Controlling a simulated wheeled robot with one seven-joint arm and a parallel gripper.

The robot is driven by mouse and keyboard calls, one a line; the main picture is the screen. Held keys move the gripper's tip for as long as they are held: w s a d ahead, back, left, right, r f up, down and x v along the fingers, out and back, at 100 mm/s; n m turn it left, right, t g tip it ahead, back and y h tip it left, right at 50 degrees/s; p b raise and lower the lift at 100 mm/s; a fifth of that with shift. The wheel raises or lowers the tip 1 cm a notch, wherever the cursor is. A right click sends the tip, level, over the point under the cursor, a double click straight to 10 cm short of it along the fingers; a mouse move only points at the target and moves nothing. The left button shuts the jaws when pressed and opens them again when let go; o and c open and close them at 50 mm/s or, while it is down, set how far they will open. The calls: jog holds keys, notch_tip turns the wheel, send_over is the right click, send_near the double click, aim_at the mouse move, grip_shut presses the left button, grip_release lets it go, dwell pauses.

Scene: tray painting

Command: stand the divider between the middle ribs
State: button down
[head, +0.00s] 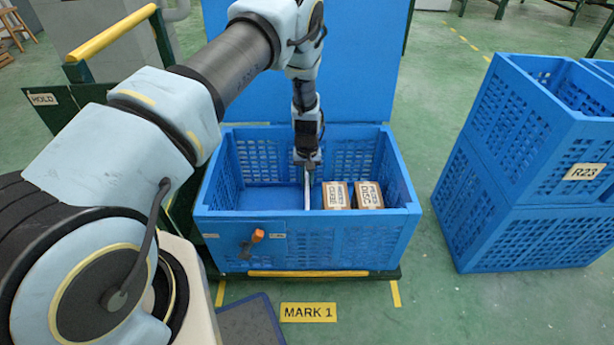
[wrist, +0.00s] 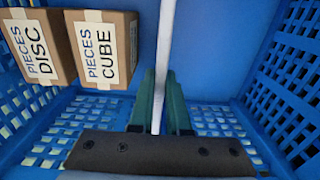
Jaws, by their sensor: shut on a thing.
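The divider (head: 307,190) is a thin white panel, seen nearly edge-on and upright inside the blue crate (head: 340,222). In the wrist view the divider (wrist: 166,45) runs as a pale strip between the green fingers. My gripper (head: 306,164) reaches down into the crate and is shut on it; the fingers show in the wrist view (wrist: 162,80). The divider stands near the crate's middle, just left of the boxes in the head view. I cannot make out the ribs, nor whether the divider's lower edge touches the floor.
Two cardboard boxes, the cube box (head: 336,196) and the disc box (head: 368,195), stand in the crate's right part. The left part is empty. Stacked blue crates (head: 520,160) stand at right. A blue panel (head: 360,70) rises behind.

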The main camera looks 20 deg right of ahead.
jog(key=shift+f+b, duration=0.45)
jog(key=shift+f, duration=0.1)
dwell(0.4)
jog(key=c, duration=0.8)
grip_release()
jog(key=shift+r, duration=0.1)
notch_tip(320, 180, up, 11)
jog(key=shift+f+p, duration=0.15)
jog(key=shift+p, duration=0.25)
notch_tip(320, 180, up, 16)
jog(key=p, duration=1)
jog(key=shift+p, duration=0.35)
